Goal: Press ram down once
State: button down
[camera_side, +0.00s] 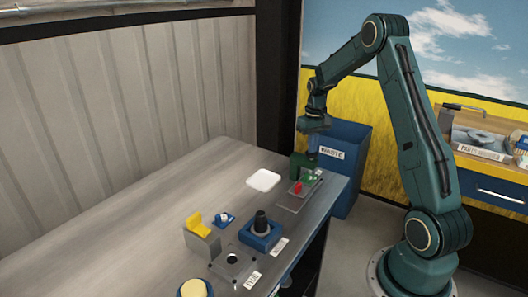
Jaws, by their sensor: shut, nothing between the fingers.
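My gripper (313,152) points down at the far right end of the bench, its fingers shut with nothing between them. It is just above or beside a small dark green upright block (298,165), which looks like a press frame. The ram itself is not clearly distinguishable at this size. A red part (297,188) and a small green piece (309,180) are at the foot of the block, on a grey plate (290,203). I cannot tell whether my gripper touches anything.
A white pad (263,180) lies left of the block. Nearer stand a blue block with a black cylinder (261,221), a yellow part on a grey block (199,224), a small blue part (224,219) and a dark plate (234,264). A blue waste bin (345,155) stands beyond the bench.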

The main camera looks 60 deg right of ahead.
jog(key=shift+r, duration=2.75)
jog(key=shift+a+r, duration=0.15)
jog(key=shift+a, duration=0.1)
jog(key=s+a+r+n+t+h, duration=0.1)
jog(key=s+a+r, duration=0.2)
jog(key=a+r, duration=0.45)
jog(key=s+a+r+n+t, duration=0.15)
jog(key=a+r, duration=0.35)
jog(key=a, duration=0.6)
jog(key=s+a+n+t+y, duration=0.1)
jog(key=s+a+n+t, duration=0.2)
jog(key=s+a, duration=1)
jog(key=s, duration=0.2)
jog(key=shift+s, duration=0.35)
